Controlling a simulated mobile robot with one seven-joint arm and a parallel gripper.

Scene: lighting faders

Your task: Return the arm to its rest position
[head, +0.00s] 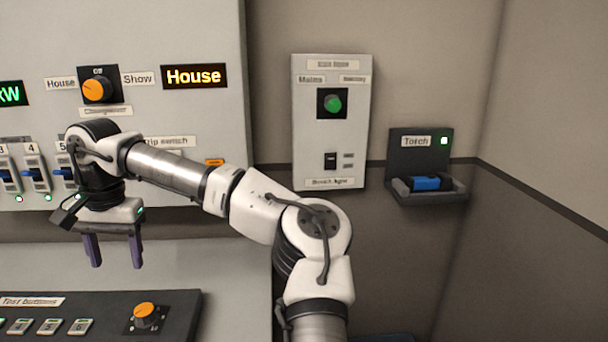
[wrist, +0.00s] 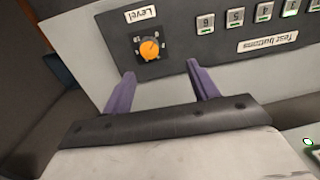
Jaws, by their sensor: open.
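My arm reaches from the lower middle of the head view up and to the left, in front of the wall panel. My gripper (head: 115,262) hangs downward with its two purple fingers apart and nothing between them. It is above the desk, behind the test button panel (head: 100,318) in the picture. In the wrist view my gripper (wrist: 160,80) is also open and empty, with the orange level knob (wrist: 149,49) beyond the fingertips. My arm hides part of the lower wall panel.
The wall panel (head: 180,40) carries an orange changeover knob (head: 96,90), a lit House display (head: 194,76) and blue switches (head: 36,176). A smaller panel (head: 310,120) has a green button (head: 333,104). A blue torch (head: 430,184) sits in its holder. The right wall is bare.

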